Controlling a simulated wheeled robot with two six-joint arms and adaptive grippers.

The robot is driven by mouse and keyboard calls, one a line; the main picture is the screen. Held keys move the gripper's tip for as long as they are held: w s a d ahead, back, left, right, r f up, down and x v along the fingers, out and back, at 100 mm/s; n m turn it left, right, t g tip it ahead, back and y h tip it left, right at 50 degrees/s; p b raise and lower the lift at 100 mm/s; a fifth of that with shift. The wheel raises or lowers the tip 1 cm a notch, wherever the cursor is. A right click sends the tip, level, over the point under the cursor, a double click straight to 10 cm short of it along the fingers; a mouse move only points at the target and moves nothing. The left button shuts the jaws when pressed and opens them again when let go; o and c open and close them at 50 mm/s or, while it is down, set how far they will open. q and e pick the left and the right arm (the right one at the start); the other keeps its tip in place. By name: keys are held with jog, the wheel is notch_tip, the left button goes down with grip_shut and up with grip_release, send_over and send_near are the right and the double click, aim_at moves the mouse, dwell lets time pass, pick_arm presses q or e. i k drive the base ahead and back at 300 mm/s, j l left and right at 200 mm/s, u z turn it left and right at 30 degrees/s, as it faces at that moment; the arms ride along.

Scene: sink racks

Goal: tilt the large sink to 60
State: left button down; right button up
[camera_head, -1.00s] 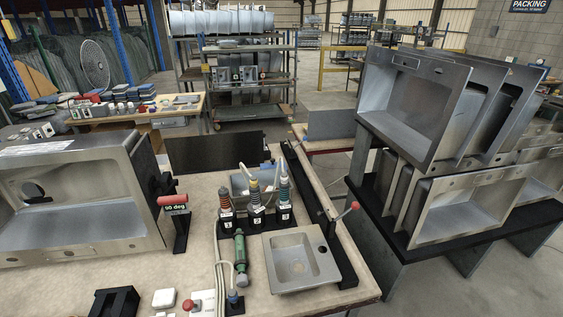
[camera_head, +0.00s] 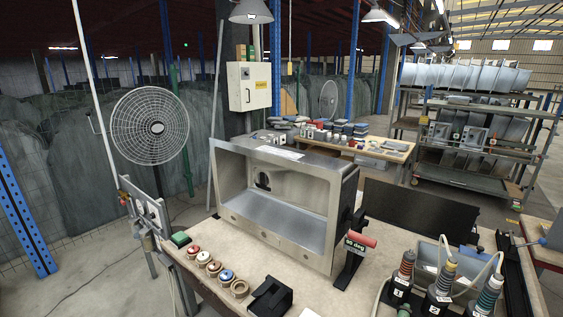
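The large sink (camera_head: 276,233) is a grey steel basin standing on the workbench (camera_head: 345,296), its opening turned toward me. Its drain hole shows dark in the back wall. A black bracket with a red handle (camera_head: 361,239) stands at its right side. A small tag (camera_head: 354,246) below the handle ends in "deg"; its number is hard to read. Neither gripper is in view, and nothing is seen touching the sink.
Several small jars (camera_head: 213,270) line the bench's front left, with a black block (camera_head: 270,297) nearby. Several numbered bottle-like tools (camera_head: 438,293) stand at the right front. A dark panel (camera_head: 420,213) stands behind them. A fan (camera_head: 150,126) stands at the left.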

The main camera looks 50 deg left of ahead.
aim_at(307, 206)
jog(key=u, duration=1.85)
